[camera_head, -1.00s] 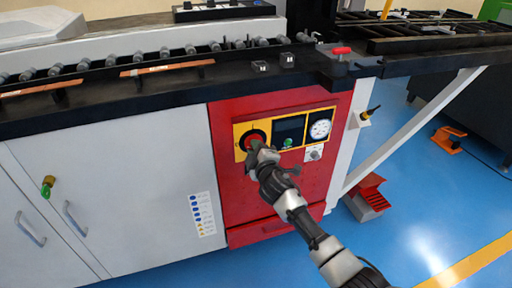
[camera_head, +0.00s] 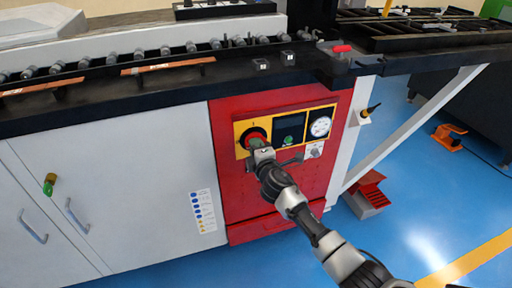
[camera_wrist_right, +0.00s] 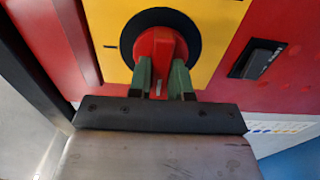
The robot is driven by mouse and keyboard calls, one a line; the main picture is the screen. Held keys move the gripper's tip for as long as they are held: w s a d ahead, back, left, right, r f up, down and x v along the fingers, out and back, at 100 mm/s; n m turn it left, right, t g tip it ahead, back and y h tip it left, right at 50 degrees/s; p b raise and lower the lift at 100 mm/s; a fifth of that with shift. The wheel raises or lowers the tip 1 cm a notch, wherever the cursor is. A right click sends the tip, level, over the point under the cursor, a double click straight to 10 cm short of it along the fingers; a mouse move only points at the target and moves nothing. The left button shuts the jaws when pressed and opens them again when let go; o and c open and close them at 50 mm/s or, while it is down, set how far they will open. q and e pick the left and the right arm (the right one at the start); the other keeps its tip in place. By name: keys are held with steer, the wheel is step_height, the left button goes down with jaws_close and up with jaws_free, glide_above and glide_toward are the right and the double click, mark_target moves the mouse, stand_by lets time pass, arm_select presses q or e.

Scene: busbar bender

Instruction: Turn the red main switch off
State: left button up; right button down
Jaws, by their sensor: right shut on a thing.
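The red main switch (camera_head: 254,136) is a round rotary knob on a black disc, set in a yellow plate on the red front panel. In the right wrist view the red knob (camera_wrist_right: 160,42) fills the top middle, with its raised grip close to upright in that picture. My right gripper (camera_head: 258,144) is at the knob in the head view. In the wrist view its two greenish fingers (camera_wrist_right: 162,78) stand on either side of the grip, shut on it. The fingers hide part of the knob's lower side. My left gripper is not in view.
Beside the switch are a dark display with a green button (camera_head: 288,141) and a round white gauge (camera_head: 320,127). The black machine bed (camera_head: 110,100) overhangs above, and a red step (camera_head: 368,194) stands on the floor to the right.

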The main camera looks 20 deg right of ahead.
steer(key=shift+f, duration=0.1)
steer(key=c, duration=1)
jaws_free()
steer(key=shift+c, duration=0.2)
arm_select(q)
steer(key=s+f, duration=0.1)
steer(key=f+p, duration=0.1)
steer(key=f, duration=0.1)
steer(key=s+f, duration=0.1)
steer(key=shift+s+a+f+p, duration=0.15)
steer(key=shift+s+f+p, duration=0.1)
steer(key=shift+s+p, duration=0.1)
arm_select(e)
steer(key=s, duration=1)
steer(key=shift+s+d, duration=0.15)
steer(key=shift+s, duration=0.25)
